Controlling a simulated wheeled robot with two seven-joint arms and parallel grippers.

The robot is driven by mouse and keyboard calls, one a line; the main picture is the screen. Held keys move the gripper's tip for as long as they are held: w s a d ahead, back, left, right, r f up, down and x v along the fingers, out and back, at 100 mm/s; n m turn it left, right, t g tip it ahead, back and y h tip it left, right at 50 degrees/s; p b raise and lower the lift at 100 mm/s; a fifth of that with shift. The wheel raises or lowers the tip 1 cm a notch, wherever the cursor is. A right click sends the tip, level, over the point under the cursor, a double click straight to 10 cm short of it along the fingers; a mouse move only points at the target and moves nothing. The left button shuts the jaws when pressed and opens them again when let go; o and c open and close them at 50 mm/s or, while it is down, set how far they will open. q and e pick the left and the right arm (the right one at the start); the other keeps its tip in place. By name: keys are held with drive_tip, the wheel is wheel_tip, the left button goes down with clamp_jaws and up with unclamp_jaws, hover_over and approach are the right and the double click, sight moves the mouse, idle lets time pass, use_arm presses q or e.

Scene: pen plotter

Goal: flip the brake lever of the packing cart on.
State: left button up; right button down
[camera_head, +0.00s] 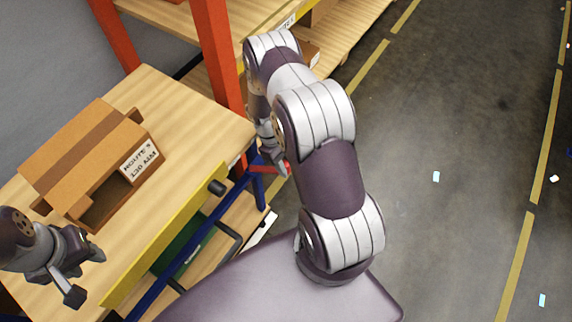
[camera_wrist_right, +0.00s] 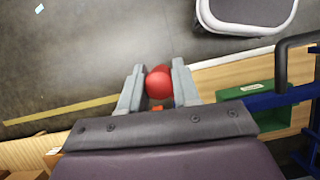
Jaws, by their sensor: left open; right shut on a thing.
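The packing cart has a wooden top (camera_head: 185,115), a yellow front strip and a blue frame (camera_head: 204,238). The brake lever's red knob (camera_head: 287,168) shows at the cart's far right corner, partly hidden by my right gripper (camera_head: 279,165). In the right wrist view the round red knob (camera_wrist_right: 159,86) sits between the two grey fingers of my right gripper (camera_wrist_right: 158,72), which is shut on it. The lever's shaft is mostly hidden, so its angle cannot be told. My left gripper (camera_head: 86,276) is open and empty above the cart's near left part.
An open cardboard box (camera_head: 92,160) with a label stands on the cart top. A green bin (camera_wrist_right: 262,104) lies on the lower shelf. An orange-post rack (camera_head: 214,40) with wooden shelves stands behind the cart. The floor (camera_head: 450,120) to the right is mostly clear, with yellow lines and small scraps.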

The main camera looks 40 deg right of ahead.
drive_tip(key=shift+w+r, duration=0.1)
drive_tip(key=shift+w, duration=0.1)
drive_tip(key=c, duration=0.8)
unclamp_jaws()
drive_tip(key=v, duration=1.2)
drive_tip(key=shift+r, duration=0.25)
drive_tip(key=shift+w, duration=0.1)
